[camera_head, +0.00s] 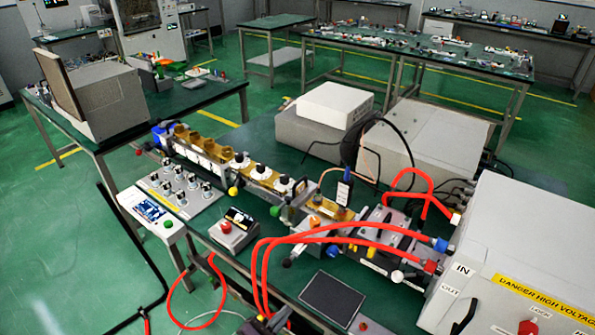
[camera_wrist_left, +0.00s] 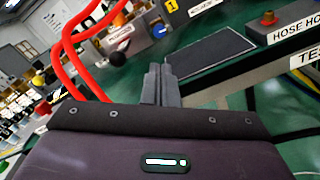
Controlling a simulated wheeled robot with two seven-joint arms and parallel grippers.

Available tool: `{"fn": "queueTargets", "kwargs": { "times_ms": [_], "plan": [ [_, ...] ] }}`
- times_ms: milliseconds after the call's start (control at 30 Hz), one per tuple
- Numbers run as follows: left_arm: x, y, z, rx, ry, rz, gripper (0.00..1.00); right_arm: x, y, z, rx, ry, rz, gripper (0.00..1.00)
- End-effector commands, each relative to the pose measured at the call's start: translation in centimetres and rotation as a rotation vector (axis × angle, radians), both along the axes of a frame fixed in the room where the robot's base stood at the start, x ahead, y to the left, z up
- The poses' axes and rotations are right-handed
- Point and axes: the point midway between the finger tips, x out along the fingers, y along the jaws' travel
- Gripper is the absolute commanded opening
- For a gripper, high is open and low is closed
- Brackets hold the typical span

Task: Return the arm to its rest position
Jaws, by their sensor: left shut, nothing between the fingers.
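My left gripper (camera_head: 272,322) shows only as a small dark part at the bottom edge of the head view, by the lower ends of the red hoses. Most of my left arm is out of the picture. In the left wrist view the two grey fingers (camera_wrist_left: 160,72) are together with nothing between them. They stand clear of the dark flat pad (camera_wrist_left: 210,55), which lies beyond and to the right of them. My right gripper is in neither view.
Red hoses (camera_head: 340,236) arch over the bench to the grey high-voltage cabinet (camera_head: 510,250). The dark pad (camera_head: 332,297) lies near the bench's front edge. A red-button box (camera_head: 234,229) stands left of the hoses. Green floor (camera_head: 60,240) is open at the left.

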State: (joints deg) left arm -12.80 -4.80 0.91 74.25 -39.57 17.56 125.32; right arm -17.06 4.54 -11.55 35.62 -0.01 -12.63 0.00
Motion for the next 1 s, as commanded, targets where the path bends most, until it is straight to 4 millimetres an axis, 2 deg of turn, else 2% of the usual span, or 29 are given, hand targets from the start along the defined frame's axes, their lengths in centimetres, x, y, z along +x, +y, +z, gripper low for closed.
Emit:
{"fn": "queueTargets", "kwargs": {
  "times_ms": [267,467,567,667,767,800,900,1000],
  "plan": [
    [-1.6,0.4,-5.1,0.233,-0.005,-0.011,0.00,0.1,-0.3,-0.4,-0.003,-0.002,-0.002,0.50],
    [-4.0,1.3,-10.9,0.505,-0.009,-0.061,0.00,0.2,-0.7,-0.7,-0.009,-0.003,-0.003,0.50],
    [-6.0,2.1,-14.7,0.685,-0.014,-0.117,0.00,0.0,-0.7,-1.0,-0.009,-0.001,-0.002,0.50],
    [-9.3,3.5,-19.6,0.919,-0.021,-0.221,0.00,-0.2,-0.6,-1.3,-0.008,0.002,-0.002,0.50],
    [-14.0,5.7,-25.2,1.196,-0.038,-0.399,0.00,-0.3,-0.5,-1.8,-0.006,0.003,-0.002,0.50],
    [-16.0,6.8,-27.2,1.303,-0.050,-0.487,0.00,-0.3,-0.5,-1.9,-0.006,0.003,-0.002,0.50],
    [-21.5,9.9,-31.6,1.536,-0.089,-0.739,0.00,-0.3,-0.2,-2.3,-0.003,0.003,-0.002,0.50],
    [-26.8,13.0,-34.8,1.705,-0.141,-1.010,0.00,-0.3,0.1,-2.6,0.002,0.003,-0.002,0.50]
  ]
}}
